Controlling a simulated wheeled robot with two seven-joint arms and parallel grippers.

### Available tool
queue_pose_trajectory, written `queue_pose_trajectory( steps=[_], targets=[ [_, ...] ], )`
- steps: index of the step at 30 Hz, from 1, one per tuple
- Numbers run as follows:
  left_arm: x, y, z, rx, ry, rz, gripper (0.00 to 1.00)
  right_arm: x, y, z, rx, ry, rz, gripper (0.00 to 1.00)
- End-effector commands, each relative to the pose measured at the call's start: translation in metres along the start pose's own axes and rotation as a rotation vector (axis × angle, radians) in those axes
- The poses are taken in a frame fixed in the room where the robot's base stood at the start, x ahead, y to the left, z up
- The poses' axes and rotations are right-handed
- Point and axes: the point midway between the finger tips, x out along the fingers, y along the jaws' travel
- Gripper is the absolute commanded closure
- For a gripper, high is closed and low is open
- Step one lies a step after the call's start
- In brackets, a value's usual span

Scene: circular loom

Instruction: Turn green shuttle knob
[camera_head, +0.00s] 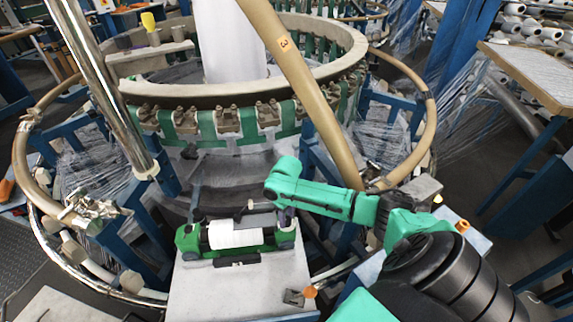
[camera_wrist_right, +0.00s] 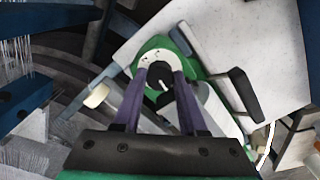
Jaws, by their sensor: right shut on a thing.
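The green shuttle (camera_head: 190,240) lies on a pale table, with a white bobbin (camera_head: 235,235) in its middle. My right gripper (camera_head: 286,215) points down at the shuttle's right end. In the right wrist view my right gripper (camera_wrist_right: 162,82) has its two purple fingers on either side of a small black knob (camera_wrist_right: 158,88) with a white mark, shut on it. The knob sits in a round white dial (camera_wrist_right: 152,56) at the green shuttle end (camera_wrist_right: 183,45). In the head view the knob is hidden by the fingers. My left gripper is in neither view.
The pale table (camera_head: 190,290) has bare room in front of the shuttle. A small metal block with an orange cap (camera_head: 305,295) stands near its front right edge. The loom's ring (camera_head: 350,55) rises behind, and a thick tan tube (camera_head: 315,95) slants down close to my right arm.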

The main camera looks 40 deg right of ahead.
Motion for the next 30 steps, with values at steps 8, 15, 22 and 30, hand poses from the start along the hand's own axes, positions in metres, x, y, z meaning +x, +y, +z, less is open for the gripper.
queue_pose_trajectory(
  steps=[8, 15, 22, 30],
  targets=[
    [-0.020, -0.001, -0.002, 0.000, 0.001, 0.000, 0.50, -0.004, 0.001, -0.001, -0.257, 0.003, 0.001, 1.00],
    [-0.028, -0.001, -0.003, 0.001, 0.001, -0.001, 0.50, -0.003, 0.001, -0.001, -0.462, 0.003, 0.002, 1.00],
    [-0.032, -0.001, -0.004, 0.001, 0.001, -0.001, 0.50, -0.002, 0.002, -0.001, -0.600, 0.003, 0.003, 1.00],
    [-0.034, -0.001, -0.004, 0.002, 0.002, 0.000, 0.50, -0.002, 0.002, -0.002, -0.676, 0.004, 0.004, 1.00]
  ],
)
